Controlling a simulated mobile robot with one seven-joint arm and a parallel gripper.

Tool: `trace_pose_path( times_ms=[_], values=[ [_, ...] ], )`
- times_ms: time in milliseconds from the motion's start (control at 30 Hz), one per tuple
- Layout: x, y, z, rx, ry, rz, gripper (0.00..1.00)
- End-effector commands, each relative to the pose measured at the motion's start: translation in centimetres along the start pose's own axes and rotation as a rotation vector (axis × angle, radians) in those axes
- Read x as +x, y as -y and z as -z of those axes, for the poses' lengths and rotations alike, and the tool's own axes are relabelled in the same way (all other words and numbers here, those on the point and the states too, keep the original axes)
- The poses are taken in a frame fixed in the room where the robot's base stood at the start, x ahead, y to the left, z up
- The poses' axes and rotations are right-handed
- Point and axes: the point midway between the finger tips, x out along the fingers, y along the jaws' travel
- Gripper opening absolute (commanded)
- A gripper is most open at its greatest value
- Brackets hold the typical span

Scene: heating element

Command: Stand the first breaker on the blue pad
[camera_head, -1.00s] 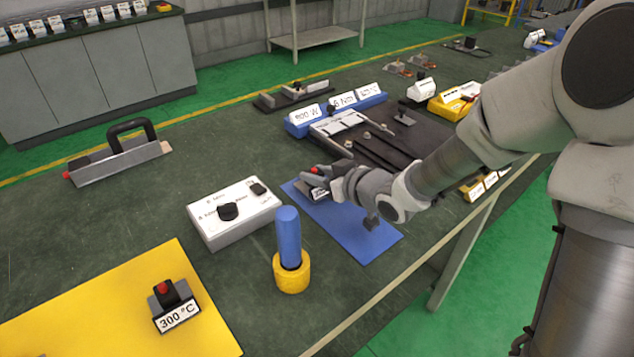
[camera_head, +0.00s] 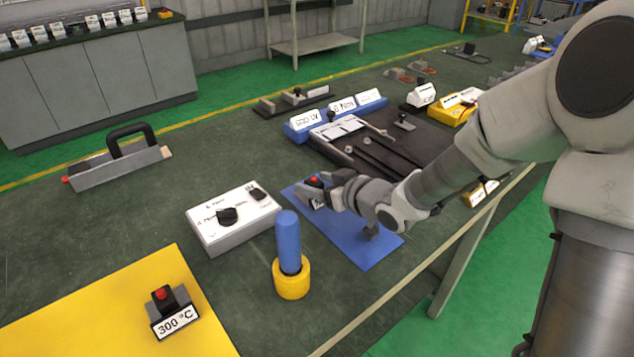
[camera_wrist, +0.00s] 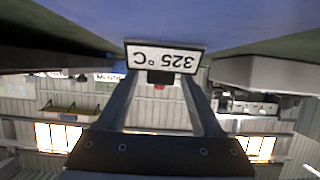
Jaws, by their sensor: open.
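A dark breaker with a red button (camera_head: 315,181) stands on the far left part of the blue pad (camera_head: 365,250). The wrist view shows its white label, reading 325 °C (camera_wrist: 164,57), upside down against the blue surface. My gripper (camera_head: 333,190) is open at this breaker, its two fingers (camera_wrist: 158,95) on either side of it. They partly hide the breaker in the head view. I cannot tell whether a finger touches it. Another breaker, labelled 300 °C (camera_head: 175,322), stands upright on the yellow mat (camera_head: 90,315) at the front left.
A white box with a black knob (camera_head: 235,235) stands left of the pad. A blue cylinder in a yellow ring (camera_head: 290,265) stands close to the pad's front left. A dark tray with tools (camera_head: 400,155) lies behind my gripper. A metal holder with a black handle (camera_head: 120,165) is at left.

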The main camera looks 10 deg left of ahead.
Motion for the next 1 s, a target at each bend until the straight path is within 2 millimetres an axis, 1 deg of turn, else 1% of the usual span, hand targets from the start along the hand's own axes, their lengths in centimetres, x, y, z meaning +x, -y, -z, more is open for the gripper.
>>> trace_pose_path(
  times_ms=[33, 167, 400, 533, 600, 733, 1000],
  values=[
    [-0.4, -0.1, 0.4, -0.001, 0.0, -0.001, 0.67],
    [-2.7, -0.1, 0.5, -0.001, 0.001, -0.004, 0.67],
    [-8.1, -0.1, 0.5, 0.0, 0.0, -0.004, 0.67],
    [-10.3, -0.1, 0.5, -0.001, 0.0, -0.004, 0.67],
    [-11.1, -0.1, 0.4, 0.001, 0.0, -0.003, 0.67],
    [-12.0, -0.1, 0.2, 0.0, 0.0, -0.002, 0.67],
    [-12.1, 0.0, 0.1, 0.0, 0.0, 0.0, 0.67]
  ],
)
